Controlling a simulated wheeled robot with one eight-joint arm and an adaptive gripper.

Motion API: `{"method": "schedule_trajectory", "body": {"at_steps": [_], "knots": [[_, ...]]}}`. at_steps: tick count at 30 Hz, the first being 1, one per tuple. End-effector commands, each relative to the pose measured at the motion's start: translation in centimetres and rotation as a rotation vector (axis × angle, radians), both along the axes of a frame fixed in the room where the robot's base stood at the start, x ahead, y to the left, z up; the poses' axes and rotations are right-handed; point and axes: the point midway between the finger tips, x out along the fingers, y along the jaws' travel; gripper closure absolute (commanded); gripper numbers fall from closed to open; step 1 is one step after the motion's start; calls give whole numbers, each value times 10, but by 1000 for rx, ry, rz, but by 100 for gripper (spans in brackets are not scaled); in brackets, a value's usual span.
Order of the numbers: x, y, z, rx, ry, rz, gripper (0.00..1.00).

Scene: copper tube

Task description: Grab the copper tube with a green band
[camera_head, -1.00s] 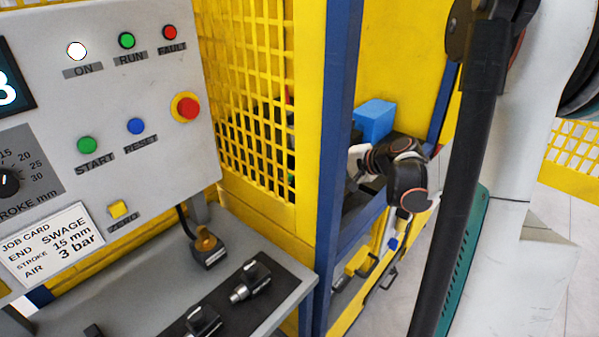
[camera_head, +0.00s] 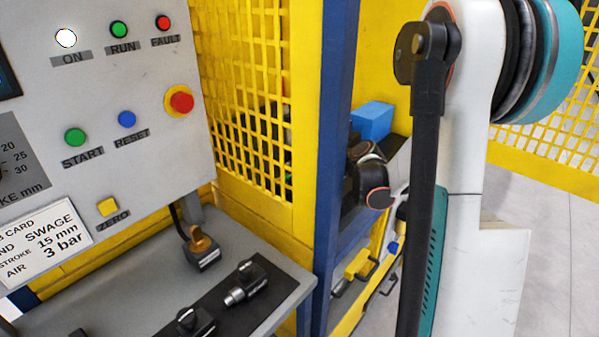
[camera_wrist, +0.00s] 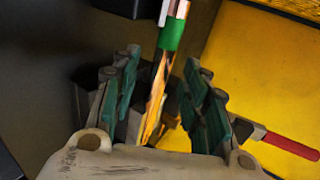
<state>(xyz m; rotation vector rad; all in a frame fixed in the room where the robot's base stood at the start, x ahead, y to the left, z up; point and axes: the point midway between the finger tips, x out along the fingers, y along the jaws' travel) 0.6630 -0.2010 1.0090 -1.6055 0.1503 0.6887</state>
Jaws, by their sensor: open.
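In the wrist view, the copper tube (camera_wrist: 157,92) with a green band (camera_wrist: 171,33) runs up from between the fingers of my gripper (camera_wrist: 160,80) and leans slightly to the right. The green band lies beyond the fingertips, below a lighter tube end. My gripper is open, with a teal-padded finger on each side of the tube and visible gaps. I cannot tell whether the tube touches anything at its hidden lower end. In the head view the tube does not show, and the blue post hides part of my arm.
In the wrist view, a tool with a red handle (camera_wrist: 291,146) lies right, by a yellow panel (camera_wrist: 265,70). In the head view, a blue box (camera_head: 372,121) is behind the blue post (camera_head: 340,150). A control panel (camera_head: 110,90) and bench (camera_head: 150,275) stand left.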

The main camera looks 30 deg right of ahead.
Motion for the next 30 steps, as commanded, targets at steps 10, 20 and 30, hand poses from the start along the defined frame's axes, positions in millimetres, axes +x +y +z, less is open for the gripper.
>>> {"method": "schedule_trajectory", "body": {"at_steps": [10, 20, 30], "knots": [[-1, 0, 1, 0, 0, 0, 100], [-1, 0, 2, 0, 0, -1, 100], [-1, 0, 39, 0, 0, -1, 100]]}}
